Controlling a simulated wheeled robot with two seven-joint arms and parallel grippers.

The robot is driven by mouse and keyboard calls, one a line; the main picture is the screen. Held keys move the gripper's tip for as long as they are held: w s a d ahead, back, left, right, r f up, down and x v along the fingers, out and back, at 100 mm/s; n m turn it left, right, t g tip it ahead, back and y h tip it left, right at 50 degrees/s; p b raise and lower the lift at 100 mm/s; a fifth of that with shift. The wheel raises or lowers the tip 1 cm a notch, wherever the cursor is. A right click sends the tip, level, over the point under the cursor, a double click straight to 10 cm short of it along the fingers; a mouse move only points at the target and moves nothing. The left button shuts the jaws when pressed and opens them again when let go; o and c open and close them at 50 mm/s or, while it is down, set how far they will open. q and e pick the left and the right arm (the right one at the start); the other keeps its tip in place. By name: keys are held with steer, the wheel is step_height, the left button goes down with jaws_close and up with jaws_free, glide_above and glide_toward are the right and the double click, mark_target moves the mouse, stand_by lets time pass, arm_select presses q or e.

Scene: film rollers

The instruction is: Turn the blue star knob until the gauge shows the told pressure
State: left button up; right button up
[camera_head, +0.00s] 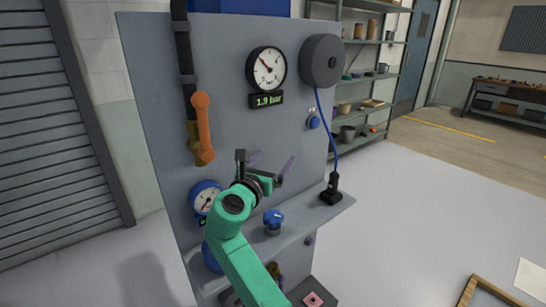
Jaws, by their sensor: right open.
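A blue knob with a lobed top (273,218) sits on a short stem on the panel's ledge; it looks like the star knob. A round white gauge (267,69) with a black rim is high on the grey panel, and the display (266,100) under it reads 1.9 bar. My right gripper (264,164) is open, its fingers spread in front of the panel, above and left of the blue knob and apart from it. Nothing shows between the fingers. My left gripper is not in view.
A second, blue-rimmed gauge (206,197) is partly behind my right arm. An orange lever (202,128) hangs on a black pipe at left. A black plug device (331,190) with a blue cord stands on the ledge (305,215). A small blue button (313,121) is on the panel.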

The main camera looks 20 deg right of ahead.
steer(key=shift+r, duration=0.55)
